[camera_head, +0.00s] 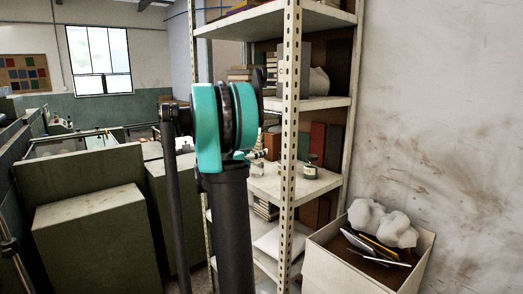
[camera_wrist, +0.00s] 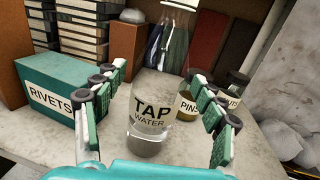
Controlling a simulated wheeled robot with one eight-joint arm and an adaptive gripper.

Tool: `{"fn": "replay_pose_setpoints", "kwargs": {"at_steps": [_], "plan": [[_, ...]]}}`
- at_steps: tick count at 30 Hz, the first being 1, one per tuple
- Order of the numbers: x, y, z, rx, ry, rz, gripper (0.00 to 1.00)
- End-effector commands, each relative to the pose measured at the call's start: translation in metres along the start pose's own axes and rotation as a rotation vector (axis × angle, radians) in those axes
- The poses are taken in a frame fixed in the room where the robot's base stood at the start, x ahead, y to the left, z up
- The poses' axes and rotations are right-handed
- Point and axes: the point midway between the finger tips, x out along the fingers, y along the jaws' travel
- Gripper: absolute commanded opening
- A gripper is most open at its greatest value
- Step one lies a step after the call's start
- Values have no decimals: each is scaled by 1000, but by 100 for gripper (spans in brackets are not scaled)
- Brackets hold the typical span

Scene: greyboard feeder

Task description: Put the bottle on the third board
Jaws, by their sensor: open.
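A clear bottle labelled "TAP WATER" (camera_wrist: 152,108) stands upright on a pale shelf board (camera_wrist: 268,158) in the wrist view. My gripper (camera_wrist: 157,76) is open, with one finger on each side of the bottle. The fingers look apart from it, with a gap on both sides. In the head view the board (camera_head: 275,185) is a middle one of the metal rack (camera_head: 290,130). My arm hides much of that board there, and I cannot make out the bottle clearly.
A green "RIVETS" box (camera_wrist: 62,88) stands close left of my gripper. A "PINS" jar (camera_wrist: 187,108) and another jar (camera_wrist: 236,82) stand right of the bottle. A carton (camera_head: 330,262) sits beside the rack's front post.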

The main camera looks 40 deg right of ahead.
Motion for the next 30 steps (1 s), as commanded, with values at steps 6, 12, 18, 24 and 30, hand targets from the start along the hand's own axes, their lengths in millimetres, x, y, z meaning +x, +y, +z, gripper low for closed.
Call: {"fn": "replay_pose_setpoints", "kwargs": {"at_steps": [6, 12, 18, 24, 30], "plan": [[-44, 1, 0, 0, 0, 2, 70], [-65, 0, 0, 0, 0, 1, 70], [-69, 0, 0, 0, 0, -1, 70], [-85, -16, -26, 153, 104, 3, 70], [-156, -64, -121, 673, 476, -78, 70]]}}
